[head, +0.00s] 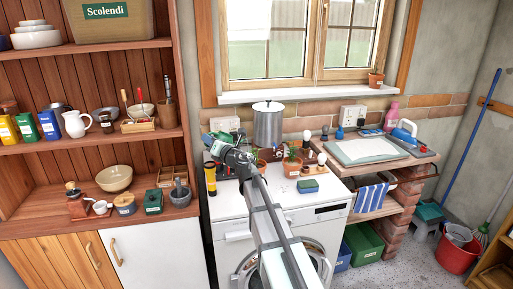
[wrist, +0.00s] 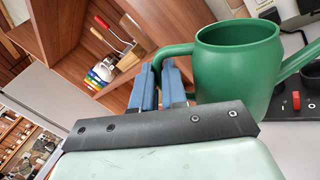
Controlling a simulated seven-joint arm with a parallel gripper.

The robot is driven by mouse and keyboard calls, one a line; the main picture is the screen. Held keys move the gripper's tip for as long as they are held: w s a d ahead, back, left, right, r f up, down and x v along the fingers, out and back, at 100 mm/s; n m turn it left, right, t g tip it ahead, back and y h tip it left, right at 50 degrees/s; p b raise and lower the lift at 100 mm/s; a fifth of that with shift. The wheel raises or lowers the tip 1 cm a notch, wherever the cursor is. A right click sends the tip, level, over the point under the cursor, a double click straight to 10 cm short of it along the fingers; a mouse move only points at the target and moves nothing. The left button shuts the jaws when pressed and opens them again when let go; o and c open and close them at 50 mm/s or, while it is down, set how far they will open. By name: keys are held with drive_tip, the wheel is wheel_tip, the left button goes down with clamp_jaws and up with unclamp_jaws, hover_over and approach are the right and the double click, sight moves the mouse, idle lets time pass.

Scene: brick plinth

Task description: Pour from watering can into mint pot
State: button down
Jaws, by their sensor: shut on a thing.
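The green watering can (wrist: 238,65) fills the right of the wrist view, its open top showing and its spout (wrist: 300,58) reaching right. My gripper (wrist: 160,78) is shut on its handle, with blue fingers on either side. In the head view the can (head: 217,139) is a small green shape above the back left of the white washing machine, mostly hidden by my arm. A terracotta pot with green leaves (head: 292,168), which looks like the mint pot, stands on the machine to the right of the can. I cannot tell whether the can touches the top.
A metal canister (head: 268,125) stands behind the pots. A second terracotta pot is partly hidden by my arm. A yellow torch (head: 210,178) is at the left edge of the machine (head: 228,213), and a green-blue sponge (head: 308,186) lies right.

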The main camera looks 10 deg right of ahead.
drive_tip(key=shift+d+r, duration=0.1)
drive_tip(key=shift+r, duration=0.05)
drive_tip(key=shift+w+d+r+m, duration=0.3)
drive_tip(key=shift+d+r+m, duration=0.45)
drive_tip(key=shift+r+m, duration=0.1)
drive_tip(key=a+f+n, duration=0.1)
drive_tip(key=f, duration=0.1)
drive_tip(key=s+a+f+n, duration=0.1)
drive_tip(key=a+f+n, duration=0.1)
drive_tip(key=shift+s+a+f+g, duration=0.15)
drive_tip(key=shift+a+g, duration=0.1)
drive_tip(key=shift+g, duration=0.05)
drive_tip(key=shift+s+a+f+n+g, duration=0.15)
drive_tip(key=shift+a+f+n, duration=0.1)
drive_tip(key=shift+a+n, duration=0.35)
drive_tip(key=shift+s+a+f+n+g, duration=0.15)
drive_tip(key=shift+a+n, duration=0.25)
drive_tip(key=shift+n, duration=0.45)
drive_tip(key=shift+s+a+f+n+g, duration=0.1)
drive_tip(key=shift+s+a+f+n, duration=0.15)
drive_tip(key=shift+a+n, duration=0.35)
drive_tip(key=shift+d, duration=0.1)
drive_tip(key=shift+d, duration=0.1)
